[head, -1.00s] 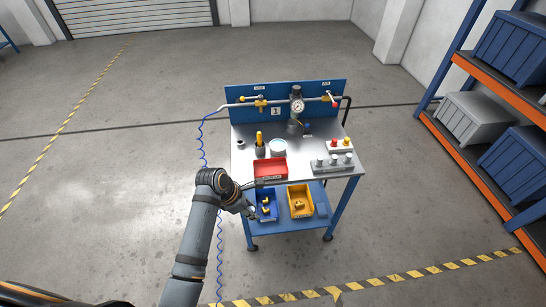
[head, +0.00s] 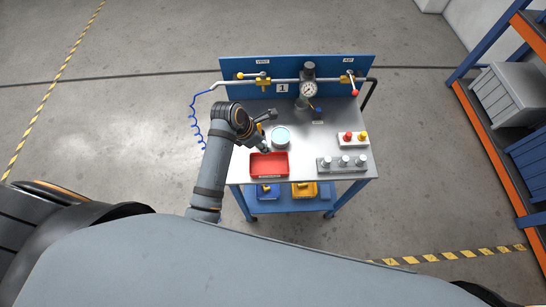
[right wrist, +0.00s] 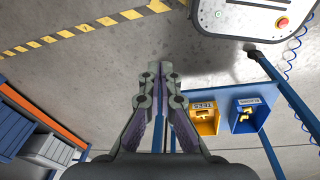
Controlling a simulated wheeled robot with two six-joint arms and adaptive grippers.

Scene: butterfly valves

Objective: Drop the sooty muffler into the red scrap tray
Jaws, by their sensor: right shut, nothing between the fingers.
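The red scrap tray (head: 269,165) lies at the front left of the steel bench top, and its visible floor looks empty. My left gripper (head: 264,149) is over the bench beside the tray's back left corner, pointing down. It is small and partly hidden by its own wrist, so I cannot tell its jaws or contents. I cannot surely pick out the sooty muffler; a dark fitting (head: 302,102) sits under the gauge. My right gripper (right wrist: 158,72) is shut and empty in the right wrist view, over the floor away from the tray.
A grey rack (head: 325,168) with silver cylinders, a button box (head: 352,140) and a round pale dish (head: 281,137) stand on the bench. A pipe with yellow and red handles and a gauge (head: 309,90) crosses the blue back panel (head: 345,65). A yellow bin (head: 303,191) and blue bin (head: 267,192) are below.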

